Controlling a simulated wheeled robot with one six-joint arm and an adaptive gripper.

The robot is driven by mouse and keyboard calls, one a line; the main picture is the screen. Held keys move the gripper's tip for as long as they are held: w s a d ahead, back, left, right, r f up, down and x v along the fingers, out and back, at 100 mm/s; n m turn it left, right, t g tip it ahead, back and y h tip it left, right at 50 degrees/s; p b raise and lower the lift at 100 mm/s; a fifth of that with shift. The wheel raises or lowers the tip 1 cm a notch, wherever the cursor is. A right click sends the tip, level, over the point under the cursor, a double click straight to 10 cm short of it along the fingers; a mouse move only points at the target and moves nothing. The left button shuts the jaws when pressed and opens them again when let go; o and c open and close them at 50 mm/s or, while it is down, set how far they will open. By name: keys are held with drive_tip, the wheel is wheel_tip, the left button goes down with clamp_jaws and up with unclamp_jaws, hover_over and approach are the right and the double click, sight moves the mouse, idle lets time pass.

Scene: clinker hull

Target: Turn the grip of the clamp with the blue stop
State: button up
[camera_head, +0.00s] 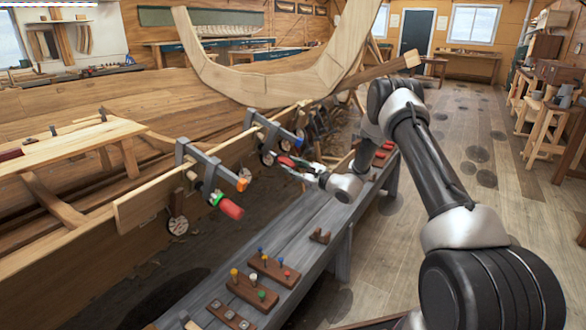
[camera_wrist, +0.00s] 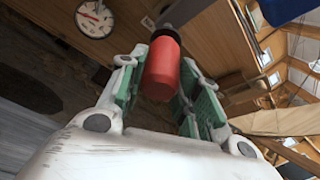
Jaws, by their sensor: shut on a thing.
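The clamp with the blue stop (camera_head: 298,140) sits on the hull plank's upper edge in the head view, its grey frame (camera_head: 262,122) over the plank. Its red grip (camera_head: 284,160) shows at my gripper (camera_head: 292,165), which reaches in from the right. In the wrist view the red grip (camera_wrist: 161,72) stands between the green-padded fingers of my gripper (camera_wrist: 158,85), which is shut on it. A blue part, likely the stop (camera_wrist: 284,9), shows at the upper right there. The grip's far end meets a dark screw.
A second clamp with an orange stop (camera_head: 242,184) and red grip (camera_head: 231,208) stands nearer on the plank. A round dial (camera_wrist: 95,18) hangs beside my gripper. A grey bench (camera_head: 305,215) with pegged wooden blocks (camera_head: 252,290) runs below my arm.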

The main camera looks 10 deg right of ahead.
drive_tip(key=shift+n+t+h, duration=0.6)
drive_tip(key=shift+n+t, duration=0.3)
drive_tip(key=shift+n, duration=0.2)
drive_tip(key=shift+r, duration=0.1)
drive_tip(key=o, duration=1)
drive_tip(key=shift+o, duration=0.2)
drive_tip(key=v, duration=1.2)
